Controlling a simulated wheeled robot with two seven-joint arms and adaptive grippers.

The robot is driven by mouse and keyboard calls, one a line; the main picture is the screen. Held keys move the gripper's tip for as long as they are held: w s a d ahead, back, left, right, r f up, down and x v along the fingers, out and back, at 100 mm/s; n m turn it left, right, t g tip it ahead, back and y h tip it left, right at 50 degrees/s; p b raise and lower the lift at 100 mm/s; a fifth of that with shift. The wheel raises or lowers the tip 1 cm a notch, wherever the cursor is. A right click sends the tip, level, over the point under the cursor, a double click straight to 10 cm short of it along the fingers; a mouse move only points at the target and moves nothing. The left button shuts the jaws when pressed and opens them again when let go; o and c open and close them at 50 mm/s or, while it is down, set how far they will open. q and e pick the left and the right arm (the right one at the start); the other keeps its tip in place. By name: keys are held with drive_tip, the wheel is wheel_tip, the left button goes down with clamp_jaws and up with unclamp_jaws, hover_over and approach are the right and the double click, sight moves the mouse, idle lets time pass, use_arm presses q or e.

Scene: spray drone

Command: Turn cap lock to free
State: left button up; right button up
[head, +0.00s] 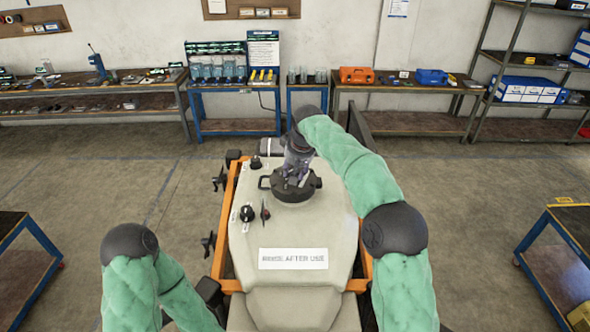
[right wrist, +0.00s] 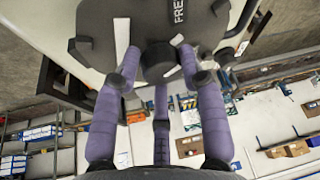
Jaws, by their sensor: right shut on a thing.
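The round black cap (head: 294,195) sits on top of the pale tank (head: 256,222) of the spray drone, with a handle at its left. My right gripper (head: 291,178) reaches down onto it from behind. In the right wrist view my purple fingers (right wrist: 158,72) are closed around the dark cap lock knob (right wrist: 160,56). White marks and the letters "FRE" (right wrist: 179,12) show on the cap; the rest of the word is cut off. My left arm stands at the lower left and its gripper is out of view.
An orange frame (head: 221,243) surrounds the tank. A black knob (head: 247,213) and a small red-and-black valve (head: 265,211) stand left of the cap. A white "RINSE AFTER USE" label (head: 293,259) lies in front. Blue-framed tables flank the drone, with open floor between.

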drive_tip(key=shift+w+r+n+g+y, duration=0.15)
drive_tip(key=shift+n+y, duration=0.15)
drive_tip(key=shift+n, duration=0.7)
drive_tip(key=shift+w+r+n+g+y, duration=0.15)
drive_tip(key=shift+n+y, duration=0.15)
drive_tip(key=shift+n, duration=0.7)
drive_tip(key=shift+s, duration=0.1)
drive_tip(key=o, duration=1)
drive_tip(key=shift+c, duration=0.2)
drive_tip(key=shift+o, duration=0.6)
drive_tip(key=shift+a+f, duration=0.2)
drive_tip(key=shift+a, duration=0.1)
drive_tip(key=shift+s+d+r, duration=0.1)
drive_tip(key=shift+d+r, duration=0.25)
drive_tip(key=shift+r, duration=0.15)
drive_tip(key=v, duration=1.1)
drive_tip(key=shift+a, duration=0.2)
drive_tip(key=shift+f, duration=0.15)
